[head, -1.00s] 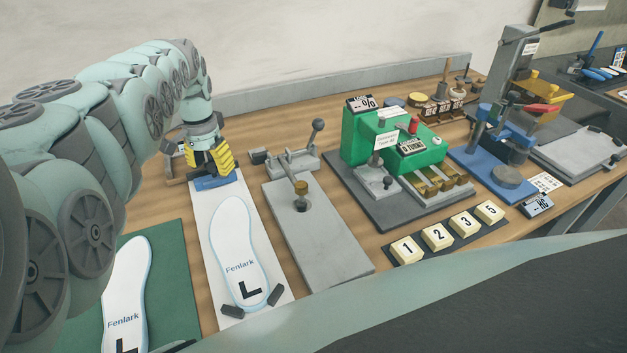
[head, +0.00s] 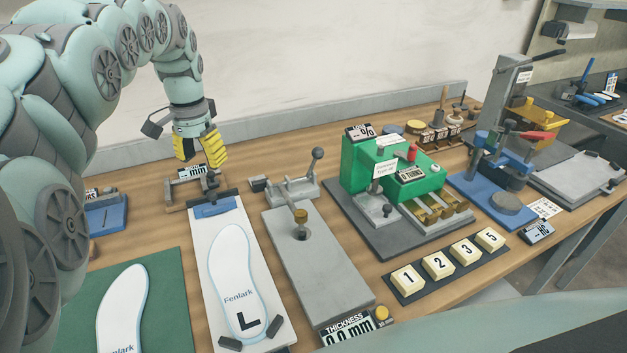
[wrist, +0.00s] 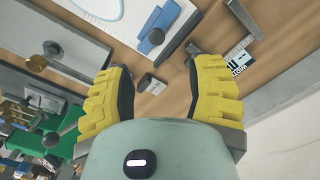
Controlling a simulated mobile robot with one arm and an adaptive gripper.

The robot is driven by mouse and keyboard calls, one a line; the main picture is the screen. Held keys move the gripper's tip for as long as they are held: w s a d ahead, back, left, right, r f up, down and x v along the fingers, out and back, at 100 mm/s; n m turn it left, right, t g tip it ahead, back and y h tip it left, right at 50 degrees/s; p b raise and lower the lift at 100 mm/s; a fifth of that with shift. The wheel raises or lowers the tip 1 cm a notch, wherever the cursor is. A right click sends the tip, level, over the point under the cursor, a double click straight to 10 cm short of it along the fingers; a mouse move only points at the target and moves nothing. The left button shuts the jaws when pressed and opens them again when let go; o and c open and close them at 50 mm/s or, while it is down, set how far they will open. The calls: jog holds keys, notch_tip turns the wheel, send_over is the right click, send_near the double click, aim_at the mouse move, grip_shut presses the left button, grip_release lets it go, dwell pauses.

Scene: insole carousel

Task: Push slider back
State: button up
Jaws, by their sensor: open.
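A blue slider (head: 216,208) lies across the far end of a white board (head: 204,260). In the wrist view it is a blue piece (wrist: 165,18) at the top. A white insole (head: 235,283) marked Fenlark L lies on the board, toe end near the slider. My gripper (head: 200,153) is above and behind the slider, clear of it. Behind the slider stands a dark metal fixture (head: 203,187) with a mm display (head: 197,170).
A grey plate (head: 318,255) with a knob and a lever device (head: 290,183) stand right of the board. A green machine (head: 382,160) is further right. Another insole (head: 122,305) lies on a green mat (head: 165,275) at left. Bare wood shows between the stations.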

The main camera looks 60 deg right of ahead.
jog(key=shift+r, duration=1.35)
